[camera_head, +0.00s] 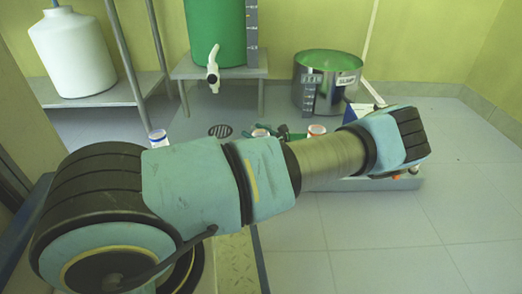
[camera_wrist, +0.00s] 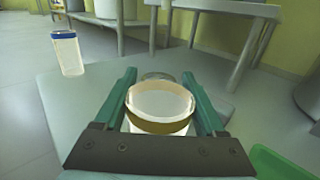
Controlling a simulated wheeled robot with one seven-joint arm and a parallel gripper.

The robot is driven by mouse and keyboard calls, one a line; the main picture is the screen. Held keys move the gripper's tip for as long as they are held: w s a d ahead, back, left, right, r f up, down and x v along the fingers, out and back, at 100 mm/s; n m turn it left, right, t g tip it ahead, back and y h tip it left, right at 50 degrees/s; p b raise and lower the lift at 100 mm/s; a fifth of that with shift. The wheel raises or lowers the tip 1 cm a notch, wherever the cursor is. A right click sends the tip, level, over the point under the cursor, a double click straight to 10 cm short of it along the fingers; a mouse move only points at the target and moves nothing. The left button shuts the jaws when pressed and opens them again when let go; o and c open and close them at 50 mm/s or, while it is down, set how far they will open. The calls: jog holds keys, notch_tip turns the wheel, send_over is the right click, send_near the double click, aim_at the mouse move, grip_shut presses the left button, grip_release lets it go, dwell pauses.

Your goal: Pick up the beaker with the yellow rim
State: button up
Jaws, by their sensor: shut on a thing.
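The beaker with the yellow rim (camera_wrist: 160,122) is in the middle of the wrist view, with its wide round mouth facing the camera. My gripper (camera_wrist: 159,75) has its two green fingers on either side of this beaker and is shut on it. I cannot tell whether its base touches the grey surface. In the head view my arm hides most of the gripper; only some green of it (camera_head: 284,131) shows above the arm. A pale beaker top (camera_head: 261,133) shows beside that green, its rim colour unclear.
A blue-rimmed beaker (camera_wrist: 67,55) stands on the grey tabletop (camera_wrist: 85,95), left of my gripper. A beaker with a reddish rim (camera_head: 317,130) shows behind my arm. A green object (camera_wrist: 280,163) lies at lower right. A steel pot (camera_head: 326,88) and a green tank (camera_head: 216,35) stand behind.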

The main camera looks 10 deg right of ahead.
grip_shut()
